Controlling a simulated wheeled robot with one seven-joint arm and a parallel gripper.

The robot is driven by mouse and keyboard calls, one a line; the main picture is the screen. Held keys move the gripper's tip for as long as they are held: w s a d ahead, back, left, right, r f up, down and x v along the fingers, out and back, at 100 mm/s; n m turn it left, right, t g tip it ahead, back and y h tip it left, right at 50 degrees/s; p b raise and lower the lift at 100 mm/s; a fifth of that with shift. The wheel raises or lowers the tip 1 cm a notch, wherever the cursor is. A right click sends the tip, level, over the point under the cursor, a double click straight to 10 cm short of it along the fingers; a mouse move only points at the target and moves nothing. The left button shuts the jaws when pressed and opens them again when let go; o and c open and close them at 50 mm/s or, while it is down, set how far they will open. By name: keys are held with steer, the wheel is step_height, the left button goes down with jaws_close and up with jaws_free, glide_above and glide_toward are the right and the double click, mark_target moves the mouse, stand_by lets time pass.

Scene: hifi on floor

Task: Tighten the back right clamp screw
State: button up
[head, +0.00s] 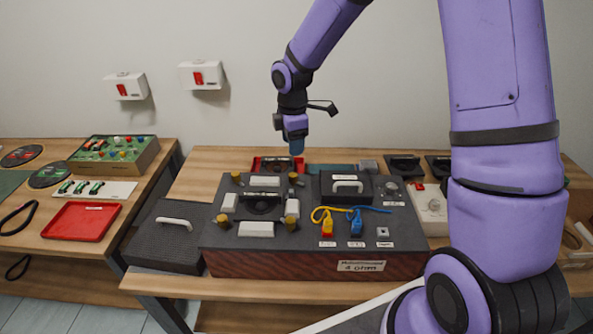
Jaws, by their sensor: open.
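A dark grey amplifier-like box (310,262) with a reddish front and a "4 ohm" label stands on the wooden table. On its top left, a square black speaker-like part (262,205) sits among white blocks and brass clamp screws. The back right clamp screw (293,178) is a small brass knob at the far right corner of this group. The others are the back left screw (236,178), front left screw (222,221) and front right screw (291,223). My gripper (297,148) points down, open, above and apart from the back right screw in the picture. Its fingers are small and nothing shows between them.
Yellow and blue cabled plugs (327,229) and a handled black lid (346,187) are right of the screws. A black handled panel (165,238) leans at left. A red tray (82,221) lies on the side table. Air above the box is clear.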

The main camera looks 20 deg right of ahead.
mark_target(293, 174)
steer(key=f, duration=1.1)
steer(key=shift+w+f, duration=0.2)
steer(key=c, duration=0.9)
